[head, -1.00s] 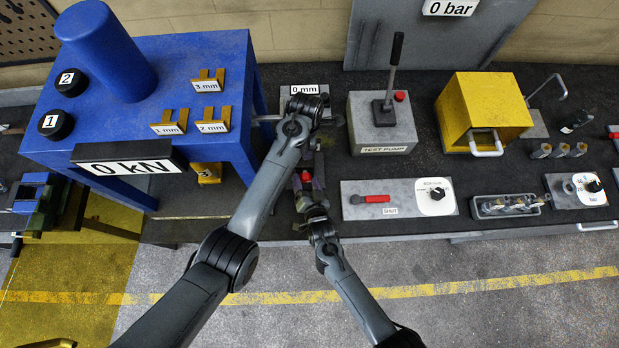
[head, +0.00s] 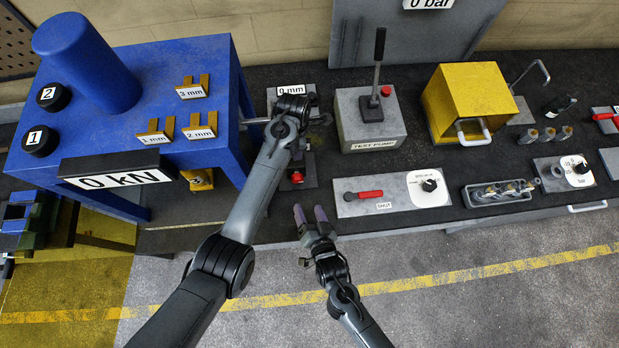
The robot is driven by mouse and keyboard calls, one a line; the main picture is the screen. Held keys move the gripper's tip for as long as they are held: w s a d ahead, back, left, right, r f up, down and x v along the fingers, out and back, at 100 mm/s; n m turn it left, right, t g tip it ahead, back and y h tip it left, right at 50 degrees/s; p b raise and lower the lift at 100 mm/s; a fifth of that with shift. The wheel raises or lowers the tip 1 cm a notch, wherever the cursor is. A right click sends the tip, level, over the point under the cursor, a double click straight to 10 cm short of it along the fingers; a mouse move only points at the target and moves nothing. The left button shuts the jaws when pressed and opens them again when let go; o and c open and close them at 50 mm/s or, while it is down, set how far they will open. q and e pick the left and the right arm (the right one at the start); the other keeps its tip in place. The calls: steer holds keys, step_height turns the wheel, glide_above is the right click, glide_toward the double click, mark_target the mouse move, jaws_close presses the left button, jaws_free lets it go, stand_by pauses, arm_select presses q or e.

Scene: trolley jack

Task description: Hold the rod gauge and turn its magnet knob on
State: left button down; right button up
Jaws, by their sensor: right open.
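The rod gauge is partly hidden under my left arm. Its grey block has a "0 mm" sign (head: 291,90), and a thin rod (head: 254,121) points left toward the blue press. A red knob (head: 297,177) on a dark base shows just in front of it; I take it as the magnet knob. My left arm reaches over the gauge, and its gripper is mostly hidden behind its own wrist, so its hold cannot be seen. My right gripper (head: 312,214) is open and empty, in front of the red knob and apart from it, at the bench's front edge.
The blue press (head: 190,70) stands left with a "0 kN" sign (head: 117,178). Right of the gauge are the test pump (head: 368,130), a red-handled valve panel (head: 400,205) and a yellow box (head: 468,100). The floor in front is clear.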

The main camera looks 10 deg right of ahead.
stand_by(0.3)
arm_select(q)
steer(key=c, duration=0.6)
jaws_free()
